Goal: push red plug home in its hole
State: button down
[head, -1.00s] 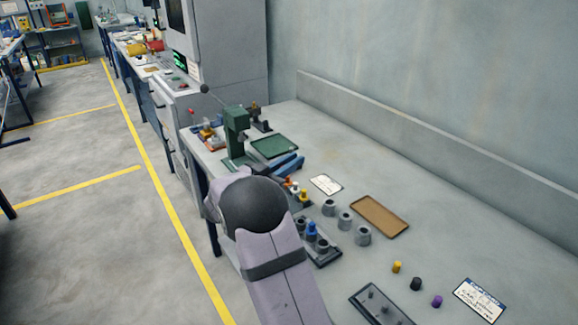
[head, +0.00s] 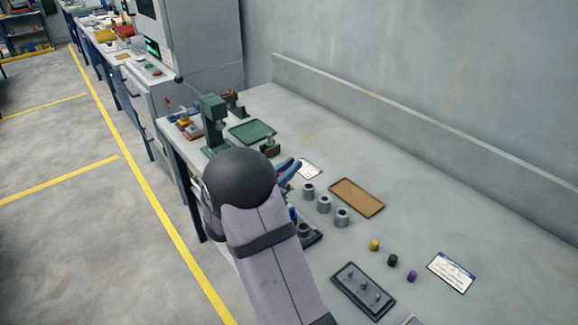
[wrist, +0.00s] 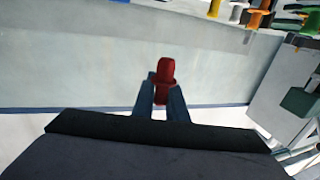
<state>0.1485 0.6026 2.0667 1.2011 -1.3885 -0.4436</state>
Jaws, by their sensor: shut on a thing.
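In the wrist view my gripper (wrist: 160,102) is shut on the red plug (wrist: 166,70), which stands up between the two blue-grey fingers. Pale surface lies behind it, and no hole shows under or around the plug. A bit of a blue plug (head: 292,213) shows at the arm's edge. I cannot tell which hole is the red plug's.
Grey bored cylinders (head: 324,204) and a brown tray (head: 357,197) stand right of my arm. Loose yellow (head: 374,245), black (head: 392,261) and purple (head: 411,276) pieces lie near a dark pegged plate (head: 363,290). A green press (head: 214,122) stands behind.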

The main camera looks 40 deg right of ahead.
jog(key=shift+f+b, duration=2.15)
jog(key=shift+f, duration=0.75)
jog(key=shift+f+b, duration=1.1)
jog(key=shift+f, duration=0.75)
dwell(0.3)
jog(key=c, duration=1.7)
grip_release()
jog(key=shift+a, duration=0.1)
jog(key=shift+b+v, duration=0.7)
jog(key=shift+v, duration=2.95)
